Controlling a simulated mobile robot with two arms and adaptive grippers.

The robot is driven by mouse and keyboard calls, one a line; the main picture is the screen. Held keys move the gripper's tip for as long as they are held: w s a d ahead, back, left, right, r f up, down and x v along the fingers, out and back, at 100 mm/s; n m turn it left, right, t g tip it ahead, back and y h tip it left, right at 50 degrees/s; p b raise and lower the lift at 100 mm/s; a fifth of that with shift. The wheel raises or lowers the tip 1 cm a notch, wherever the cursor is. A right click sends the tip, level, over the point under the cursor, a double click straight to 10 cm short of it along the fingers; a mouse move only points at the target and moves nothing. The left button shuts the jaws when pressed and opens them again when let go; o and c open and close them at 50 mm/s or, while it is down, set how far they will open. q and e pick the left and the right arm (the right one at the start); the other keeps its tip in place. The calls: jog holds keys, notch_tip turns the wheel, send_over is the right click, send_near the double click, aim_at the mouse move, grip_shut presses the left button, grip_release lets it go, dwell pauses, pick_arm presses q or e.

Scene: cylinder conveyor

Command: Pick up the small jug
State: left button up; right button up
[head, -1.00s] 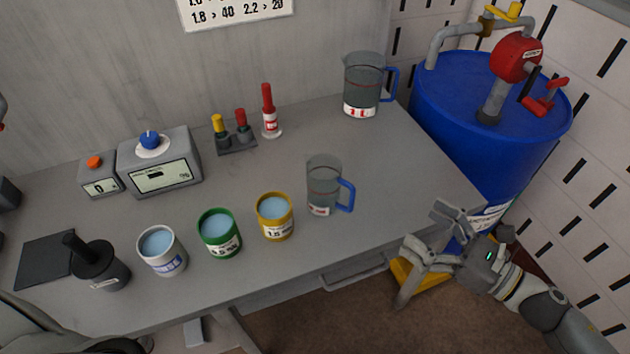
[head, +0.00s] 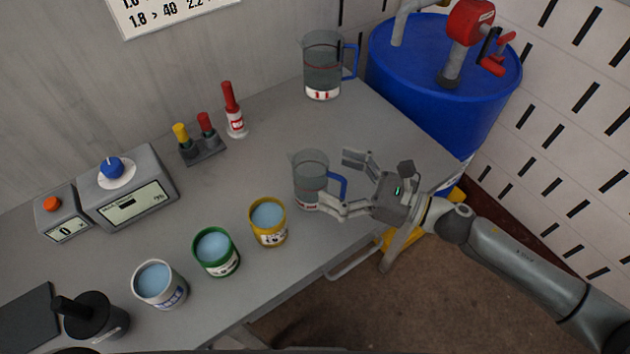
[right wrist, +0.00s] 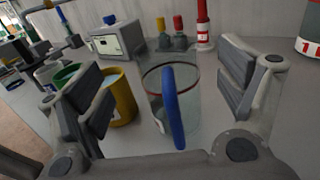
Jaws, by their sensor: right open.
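The small jug (head: 309,172) is clear with a blue handle and stands upright on the grey table. In the head view my right gripper (head: 345,182) is at its right side, fingers spread toward the handle. The near finger overlaps the jug's lower right in the picture; I cannot tell whether it touches. In the right wrist view the jug (right wrist: 153,100) stands between the two open fingers, with its blue handle facing the camera. The right gripper is open and holds nothing. My left gripper is not in view.
A yellow cup (head: 268,222), green cup (head: 217,252) and white cup (head: 160,286) stand left of the jug. A larger jug (head: 322,70) stands at the back, by a blue drum (head: 430,75). A red-and-white bottle (head: 232,110) stands behind.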

aim_at(316, 166)
jog(key=p+x, duration=0.1)
jog(key=x, duration=0.1)
jog(key=p+x, duration=0.1)
jog(key=x, duration=0.2)
jog(key=shift+w+d+r+p, duration=0.1)
jog(key=shift+w+r+p, duration=0.1)
jog(key=shift+w+p, duration=0.1)
jog(key=c, duration=0.7)
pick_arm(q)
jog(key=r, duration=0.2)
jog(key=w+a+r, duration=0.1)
pick_arm(e)
jog(key=c, duration=0.6)
